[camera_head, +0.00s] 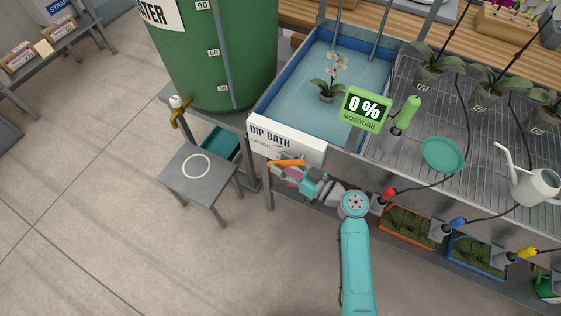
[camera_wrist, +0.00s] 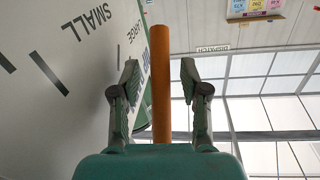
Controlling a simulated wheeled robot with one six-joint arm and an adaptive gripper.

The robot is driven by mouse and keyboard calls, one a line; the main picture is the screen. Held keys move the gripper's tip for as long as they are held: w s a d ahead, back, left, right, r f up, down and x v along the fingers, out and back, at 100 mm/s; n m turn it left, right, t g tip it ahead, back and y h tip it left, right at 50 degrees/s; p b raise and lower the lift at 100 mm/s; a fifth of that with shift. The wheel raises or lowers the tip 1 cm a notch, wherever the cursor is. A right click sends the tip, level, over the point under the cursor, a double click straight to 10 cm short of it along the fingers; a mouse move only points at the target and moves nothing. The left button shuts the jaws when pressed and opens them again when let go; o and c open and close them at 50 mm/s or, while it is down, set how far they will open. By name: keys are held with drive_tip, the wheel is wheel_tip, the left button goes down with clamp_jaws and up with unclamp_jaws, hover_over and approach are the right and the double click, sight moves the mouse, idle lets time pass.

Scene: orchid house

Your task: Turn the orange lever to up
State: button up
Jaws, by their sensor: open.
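The orange lever (camera_head: 286,163) sticks out in front of the white DIP BATH panel (camera_head: 284,139), and lies close to level in the head view. In the wrist view the lever (camera_wrist: 161,85) runs as a straight bar between my two fingers. My gripper (camera_wrist: 158,85) is open, with one finger on each side of the lever and a gap showing on both sides. In the head view my gripper (camera_head: 290,172) is at the lever, partly hidden by it. The wrist view also shows the panel (camera_wrist: 60,60) with SMALL, LARGE and dark tick marks.
The blue dip bath (camera_head: 290,85) holds a potted white orchid (camera_head: 328,82). A grey stool (camera_head: 185,188) stands left of the lever, below a brass tap (camera_head: 180,112) on the green water tank (camera_head: 215,60). A wire bench (camera_head: 430,110) lies to the right. Floor at lower left is clear.

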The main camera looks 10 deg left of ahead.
drive_tip(key=shift+w+a, duration=0.25)
drive_tip(key=shift+a, duration=0.25)
clamp_jaws()
drive_tip(key=shift+d, duration=0.1)
drive_tip(key=s+d+f+n+g+h, duration=0.1)
drive_tip(key=d+g+h, duration=0.3)
drive_tip(key=h, duration=0.4)
drive_tip(key=shift+s+d+f+h, duration=0.3)
drive_tip(key=shift+s+d+f, duration=0.25)
drive_tip(key=shift+f, duration=0.25)
drive_tip(key=shift+d, duration=0.1)
unclamp_jaws()
